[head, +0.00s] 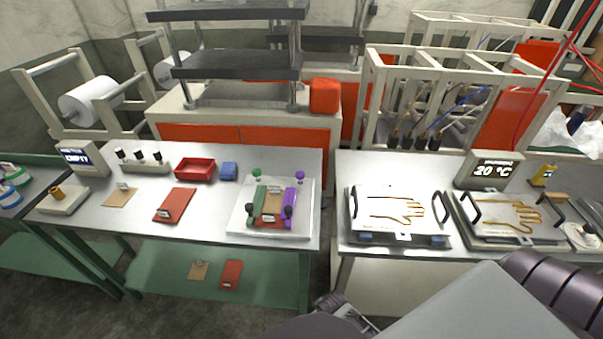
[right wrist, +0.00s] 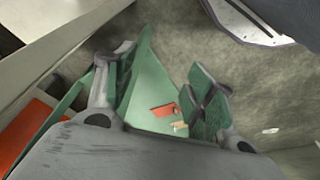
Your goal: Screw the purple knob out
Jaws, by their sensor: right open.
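The purple knob (head: 300,175) stands upright on the white plate (head: 240,218) of a small fixture near the right end of the left steel table. A purple block (head: 294,199) is in front of it. A green knob (head: 257,174) stands to its left. My right gripper (head: 345,312) is at the bottom edge of the head view, well in front of and below the fixture. In the right wrist view its two fingers (right wrist: 165,95) are spread apart, with nothing between them. The knob cannot be made out in the right wrist view. My left gripper is not in view.
The green lower shelf (head: 185,277) holds tan and red pieces.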

